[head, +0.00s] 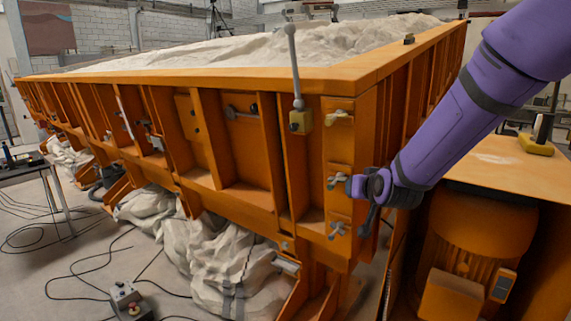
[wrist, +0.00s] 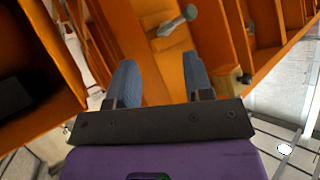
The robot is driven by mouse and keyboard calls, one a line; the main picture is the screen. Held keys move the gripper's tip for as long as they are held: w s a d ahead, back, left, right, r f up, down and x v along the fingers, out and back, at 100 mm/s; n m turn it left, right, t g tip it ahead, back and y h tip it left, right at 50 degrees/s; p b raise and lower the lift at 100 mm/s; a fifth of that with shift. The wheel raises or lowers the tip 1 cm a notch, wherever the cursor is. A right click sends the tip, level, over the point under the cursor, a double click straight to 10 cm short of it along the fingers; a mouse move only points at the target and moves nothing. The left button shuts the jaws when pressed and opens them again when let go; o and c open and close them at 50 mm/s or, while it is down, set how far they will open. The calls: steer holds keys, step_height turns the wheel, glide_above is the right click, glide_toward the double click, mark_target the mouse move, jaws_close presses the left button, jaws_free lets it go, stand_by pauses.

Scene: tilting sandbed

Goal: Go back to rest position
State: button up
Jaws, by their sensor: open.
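My purple arm (head: 465,110) reaches in from the upper right in the head view. My gripper (head: 358,203) is at the front corner of the orange sandbed (head: 200,75), close to the metal wing bolts on its corner post. In the wrist view my gripper (wrist: 161,72) shows two blue-grey fingers spread apart with nothing between them. A wing bolt (wrist: 180,20) lies beyond the fingertips there, apart from them. In the head view there is an upper wing bolt (head: 340,118), a middle one (head: 337,181) beside my gripper, and a lower one (head: 337,229).
A lever (head: 294,65) stands upright on the sandbed's near side. An orange motor housing (head: 480,240) is at the lower right under a bench top (head: 510,165). White sacks (head: 215,255), cables and a control box (head: 130,300) lie on the floor. Open air surrounds the upper arm.

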steer(key=s+d+r+g, duration=0.25)
steer(key=s+r, duration=0.25)
steer(key=s, duration=0.3)
steer(key=s+d+r+g, duration=0.1)
steer(key=s+d+r, duration=0.35)
steer(key=s, duration=0.35)
steer(key=s+d+r+g, duration=0.1)
steer(key=s+d+g, duration=0.1)
steer(key=s, duration=0.7)
steer(key=s+d+r+g+h, duration=0.1)
steer(key=s+d+g, duration=0.1)
steer(key=s, duration=0.8)
steer(key=shift+s+d+h, duration=0.2)
steer(key=shift+s+h, duration=0.05)
steer(key=shift+h, duration=0.05)
